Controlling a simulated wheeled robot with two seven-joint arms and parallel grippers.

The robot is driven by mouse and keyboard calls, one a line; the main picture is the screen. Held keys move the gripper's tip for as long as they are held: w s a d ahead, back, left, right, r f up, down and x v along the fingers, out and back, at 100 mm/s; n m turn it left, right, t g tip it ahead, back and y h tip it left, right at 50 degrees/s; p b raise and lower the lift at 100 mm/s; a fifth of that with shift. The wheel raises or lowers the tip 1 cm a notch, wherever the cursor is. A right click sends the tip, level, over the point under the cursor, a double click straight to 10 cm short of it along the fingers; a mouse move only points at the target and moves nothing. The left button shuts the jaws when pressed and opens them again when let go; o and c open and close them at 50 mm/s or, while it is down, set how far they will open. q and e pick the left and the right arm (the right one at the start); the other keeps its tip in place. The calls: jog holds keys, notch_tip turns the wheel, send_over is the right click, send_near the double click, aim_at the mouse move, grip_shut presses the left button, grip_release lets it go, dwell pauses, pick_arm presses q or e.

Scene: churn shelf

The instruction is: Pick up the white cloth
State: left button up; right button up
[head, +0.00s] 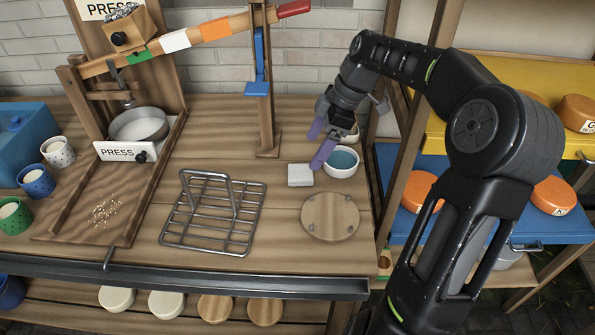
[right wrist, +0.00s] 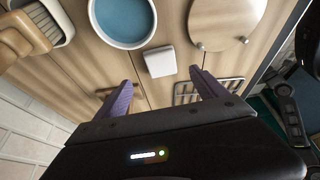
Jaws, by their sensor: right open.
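The white cloth (head: 300,175) looks like a small folded square lying flat on the wooden bench, just left of the bowl of blue liquid. It also shows in the right wrist view (right wrist: 160,61), ahead of the fingers and roughly between their lines. My right gripper (head: 318,148) has purple fingers and is above the bench beside the bowl, close to the cloth. In the right wrist view its fingers (right wrist: 160,85) are apart with nothing between them. I cannot tell its exact height above the cloth. My left gripper is not in view.
The bowl of blue liquid (head: 342,162) stands right beside the cloth; a brush (right wrist: 32,27) lies in a dish near it. A round wooden board (head: 330,216) and a wire rack (head: 212,212) are nearer the front. A wooden post (head: 268,100) stands behind.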

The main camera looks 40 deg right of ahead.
aim_at(301, 171)
jog(key=shift+x, duration=1.3)
jog(key=x, duration=0.5)
jog(key=shift+a, duration=0.2)
jog(key=shift+c, duration=0.3)
jog(key=c, duration=1.4)
